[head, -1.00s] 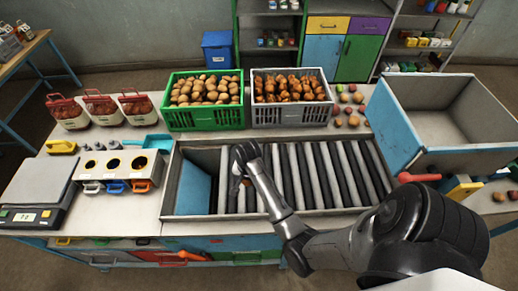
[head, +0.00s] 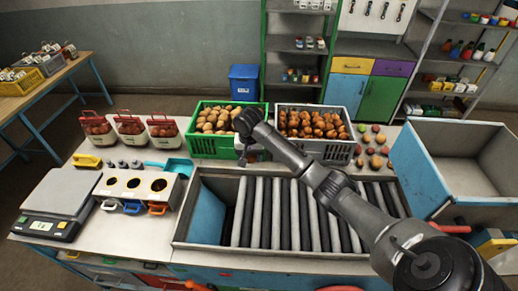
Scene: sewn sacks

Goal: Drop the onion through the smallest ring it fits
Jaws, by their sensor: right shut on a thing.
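The gripper is to the right of the stand and farther back. My left gripper is not in view.
A green crate (head: 202,146) of potatoes and a grey crate (head: 337,151) of onions stand at the back. A scale (head: 55,196) is at the far left. A blue scoop (head: 180,166) lies behind the stand. The roller tray (head: 275,252) fills the middle.

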